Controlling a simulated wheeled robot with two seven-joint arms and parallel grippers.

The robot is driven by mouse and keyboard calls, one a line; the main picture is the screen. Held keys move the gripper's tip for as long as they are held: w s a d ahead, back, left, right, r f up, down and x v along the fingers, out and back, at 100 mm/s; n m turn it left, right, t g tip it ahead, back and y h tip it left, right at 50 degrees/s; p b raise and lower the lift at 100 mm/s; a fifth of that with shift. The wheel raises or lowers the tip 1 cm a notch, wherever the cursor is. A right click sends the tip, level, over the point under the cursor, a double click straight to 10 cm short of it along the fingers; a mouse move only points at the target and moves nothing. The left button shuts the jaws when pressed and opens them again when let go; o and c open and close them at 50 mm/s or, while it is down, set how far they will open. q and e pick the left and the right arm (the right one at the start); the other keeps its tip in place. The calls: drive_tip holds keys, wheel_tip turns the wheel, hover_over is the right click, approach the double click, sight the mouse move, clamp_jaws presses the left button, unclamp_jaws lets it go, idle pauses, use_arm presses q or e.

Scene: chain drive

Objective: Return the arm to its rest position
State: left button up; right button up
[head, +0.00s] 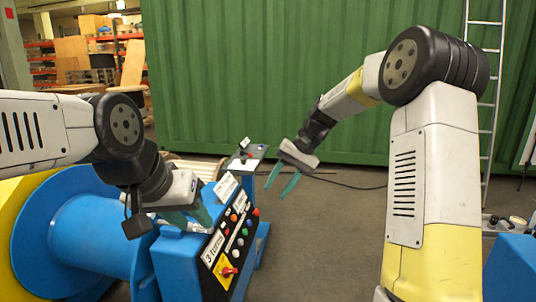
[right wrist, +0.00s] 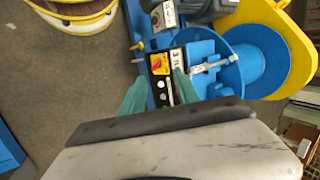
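My left gripper (head: 192,217) is at the left, low over the blue machine beside the control panel. Its green fingers are partly hidden by its wrist, and a small whitish part shows by them. I cannot tell whether they are closed on it. My right gripper (head: 277,191) hangs in the air right of the panel, its green fingers apart and pointing down. The right wrist view also shows its fingers (right wrist: 160,84) apart with nothing held between them. The control panel (head: 225,238) has coloured buttons, a "3 turns" label and a red knob on a yellow plate.
A large blue spool (head: 88,238) with yellow parts stands left of the panel. A small grey control box (head: 246,162) stands behind it. A green container wall (head: 260,70) closes the back. A ladder (head: 490,110) stands at the right. The floor (head: 325,240) between my arms is clear.

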drive_tip(key=s+d+r+t+h, duration=0.1)
drive_tip(key=s+d+r+t, duration=0.2)
drive_tip(key=s, duration=0.4)
drive_tip(key=s+d+r+t+h, duration=0.1)
drive_tip(key=s+d+r+h, duration=0.1)
drive_tip(key=s+d+r, duration=0.3)
drive_tip(key=s+d+f+n+t+h, duration=0.1)
drive_tip(key=s+d+t, duration=0.2)
drive_tip(key=s, duration=1)
drive_tip(key=shift+s+f+n, duration=0.15)
drive_tip(key=shift+f+n, duration=0.05)
drive_tip(key=shift+n, duration=0.1)
drive_tip(key=shift+d, duration=0.1)
drive_tip(key=shift+c, duration=0.2)
